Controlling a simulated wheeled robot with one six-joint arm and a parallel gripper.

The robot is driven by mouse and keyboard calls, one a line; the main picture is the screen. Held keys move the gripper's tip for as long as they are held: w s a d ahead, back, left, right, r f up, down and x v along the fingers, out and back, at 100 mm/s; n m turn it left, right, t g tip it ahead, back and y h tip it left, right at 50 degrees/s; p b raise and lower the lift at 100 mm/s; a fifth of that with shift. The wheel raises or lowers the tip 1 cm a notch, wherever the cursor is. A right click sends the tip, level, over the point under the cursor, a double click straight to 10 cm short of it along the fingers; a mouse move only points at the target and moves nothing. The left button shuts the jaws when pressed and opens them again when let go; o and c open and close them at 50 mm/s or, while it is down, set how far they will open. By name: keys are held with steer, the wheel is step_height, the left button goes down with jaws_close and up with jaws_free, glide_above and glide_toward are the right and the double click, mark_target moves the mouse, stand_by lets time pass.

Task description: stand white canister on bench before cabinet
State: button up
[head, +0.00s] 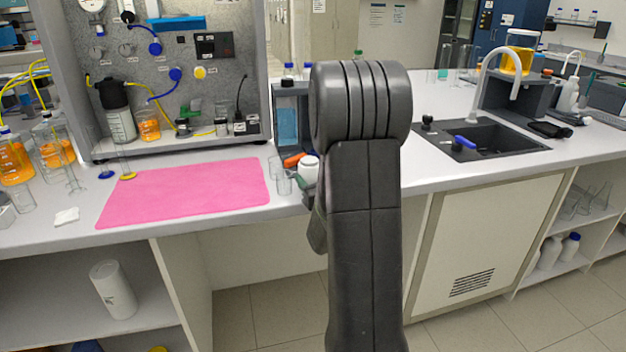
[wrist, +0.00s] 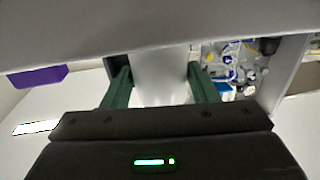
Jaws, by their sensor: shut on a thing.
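My gripper (wrist: 162,72) is in the wrist view, its two dark green fingers closed on a plain white body, which I take to be the white canister (wrist: 160,90). Only part of it shows, so its tilt and lower end cannot be told. In the head view my own arm hides the gripper and what it holds. A similar white cylinder (head: 113,290) stands on the lower shelf at left. The steel cabinet (head: 222,90) with valves and tubing stands on the bench (head: 215,228) at back left; part of it shows in the wrist view.
A sink (head: 480,140) is at right.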

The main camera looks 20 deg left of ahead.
steer(key=shift+r, duration=0.1)
steer(key=o, duration=0.9)
steer(key=shift+c, duration=0.2)
